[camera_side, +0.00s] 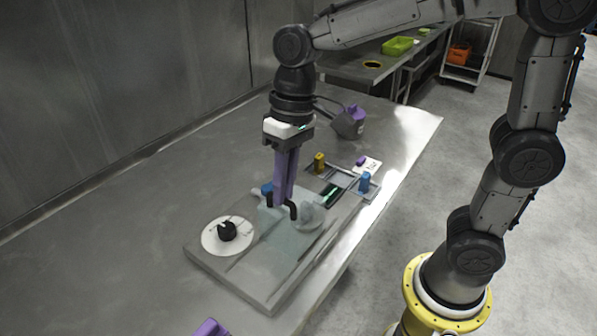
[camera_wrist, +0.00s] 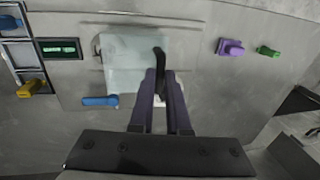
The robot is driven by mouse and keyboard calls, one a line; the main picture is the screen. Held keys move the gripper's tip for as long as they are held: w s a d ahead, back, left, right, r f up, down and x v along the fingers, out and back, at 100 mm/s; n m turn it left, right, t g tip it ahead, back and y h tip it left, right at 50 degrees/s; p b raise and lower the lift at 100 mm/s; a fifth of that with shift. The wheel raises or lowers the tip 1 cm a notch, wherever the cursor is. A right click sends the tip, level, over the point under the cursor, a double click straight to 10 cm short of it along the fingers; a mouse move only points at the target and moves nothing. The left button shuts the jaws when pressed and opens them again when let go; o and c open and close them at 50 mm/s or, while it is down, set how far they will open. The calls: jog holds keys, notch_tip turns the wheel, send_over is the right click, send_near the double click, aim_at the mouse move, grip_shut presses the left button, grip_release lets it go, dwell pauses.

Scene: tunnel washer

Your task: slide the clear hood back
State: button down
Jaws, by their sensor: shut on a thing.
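The clear hood (camera_side: 283,246) is a pale see-through cover on a grey flat panel on the bench. It also shows in the wrist view (camera_wrist: 125,68) as a pale see-through patch. A black handle (camera_side: 293,210) stands up from the hood; it also shows in the wrist view (camera_wrist: 158,62). My gripper (camera_side: 284,198) points down with its purple fingers at the handle. In the wrist view my gripper's fingers (camera_wrist: 163,85) are shut on the handle, and they hide its lower part.
A black knob (camera_side: 227,230) on a white disc sits left of the hood. A blue lever (camera_wrist: 100,101) is close beside the hood. Blue (camera_side: 365,182) and yellow (camera_side: 319,162) parts stand by a framed tray behind. The bench at left is clear.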

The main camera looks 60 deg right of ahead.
jog(key=a, duration=0.9)
jog(key=shift+a+r, duration=0.1)
jog(key=c, duration=0.9)
grip_release()
jog(key=d+r, duration=0.1)
jog(key=r, duration=0.3)
jog(key=d+r, duration=0.1)
jog(key=r, duration=0.4)
jog(key=d+r, duration=0.1)
jog(key=r, duration=0.3)
jog(key=shift+r, duration=0.25)
